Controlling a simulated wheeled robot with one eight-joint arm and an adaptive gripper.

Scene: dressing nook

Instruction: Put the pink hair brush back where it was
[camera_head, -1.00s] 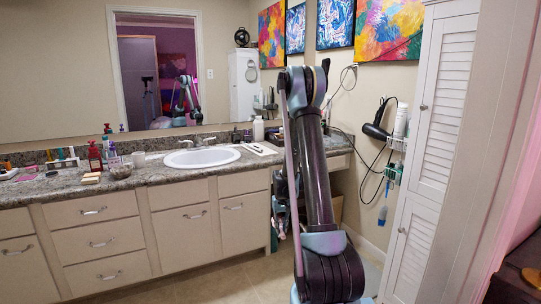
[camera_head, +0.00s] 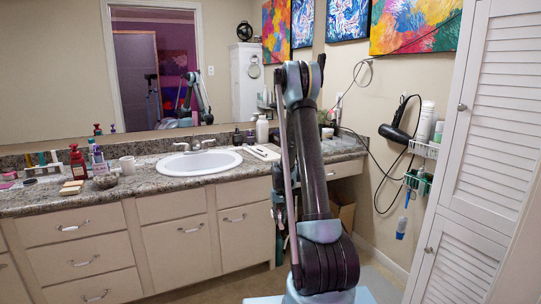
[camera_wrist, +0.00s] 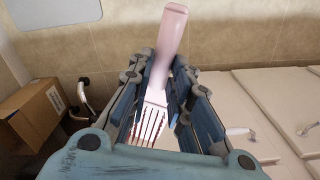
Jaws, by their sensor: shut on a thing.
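The pink hair brush (camera_wrist: 172,38) is between the fingers of my gripper (camera_wrist: 160,80) in the wrist view. Its plain pale handle points away from the wrist, and its slotted head (camera_wrist: 150,122) lies nearer the palm. My gripper is shut on the brush. In the head view my gripper (camera_head: 279,212) hangs low in front of the cabinet, beside my arm and partly hidden by it; I cannot make out the brush there. The granite counter (camera_head: 225,183) is above and behind my gripper.
The sink (camera_head: 198,163) is set into the counter, with a white tray (camera_head: 262,153) at its right. Bottles, a mug (camera_head: 127,165) and a bowl crowd the left. A cardboard box (camera_wrist: 35,112) stands under the counter. A hair dryer (camera_head: 392,133) and louvred cabinet (camera_head: 490,130) are at right.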

